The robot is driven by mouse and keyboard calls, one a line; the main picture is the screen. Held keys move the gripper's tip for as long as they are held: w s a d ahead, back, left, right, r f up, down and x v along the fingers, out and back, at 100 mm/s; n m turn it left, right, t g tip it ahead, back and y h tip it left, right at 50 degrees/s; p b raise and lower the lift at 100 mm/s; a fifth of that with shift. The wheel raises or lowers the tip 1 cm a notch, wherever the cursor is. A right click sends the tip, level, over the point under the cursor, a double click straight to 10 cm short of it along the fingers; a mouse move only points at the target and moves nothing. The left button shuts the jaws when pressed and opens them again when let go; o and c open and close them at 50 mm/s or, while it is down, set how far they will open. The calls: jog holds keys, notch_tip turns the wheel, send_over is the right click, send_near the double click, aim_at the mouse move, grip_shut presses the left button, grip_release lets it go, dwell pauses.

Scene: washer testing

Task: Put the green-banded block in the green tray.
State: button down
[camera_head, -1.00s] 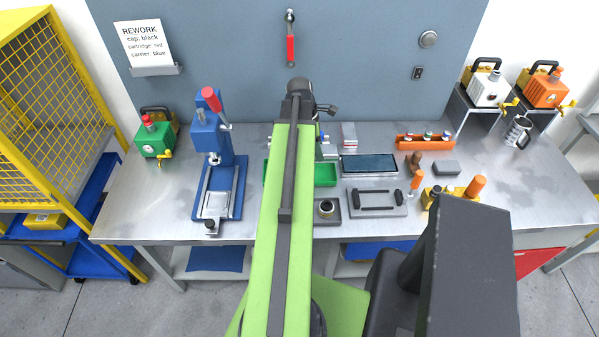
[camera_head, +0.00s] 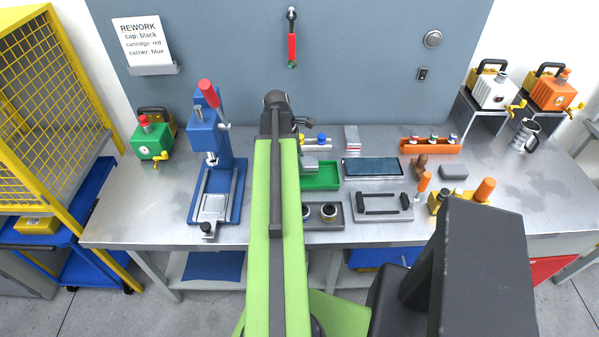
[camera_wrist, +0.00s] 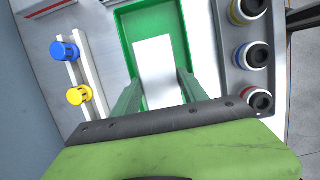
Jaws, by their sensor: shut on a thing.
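The green tray (camera_head: 322,183) lies on the bench just right of my arm, and its walls and floor show in the wrist view (camera_wrist: 178,42). A pale grey-white block (camera_wrist: 155,68) is between the two fingers of my gripper (camera_wrist: 158,92), which is shut on it. The block is over or inside the tray; I cannot tell whether it touches the floor. In the head view a grey block (camera_head: 311,162) shows at the tray's far left part. No green band can be made out on it. My arm hides the fingers in the head view.
A dark holder (camera_wrist: 223,62) with several ringed cylinders is beside the tray. On the other side stands a pale rack (camera_wrist: 82,72) with blue and yellow pegs. A dark flat panel (camera_head: 372,168) lies right of the tray. The blue press (camera_head: 205,150) stands left of my arm.

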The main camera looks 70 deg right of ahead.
jog(key=shift+f+b, duration=2.15)
jog(key=shift+b, duration=0.05)
jog(key=c, duration=0.6)
grip_release()
jog(key=shift+r, duration=0.15)
jog(key=p+v, duration=1.2)
jog(key=shift+a+r, duration=0.1)
jog(key=shift+r, duration=0.1)
jog(key=shift+f, duration=0.1)
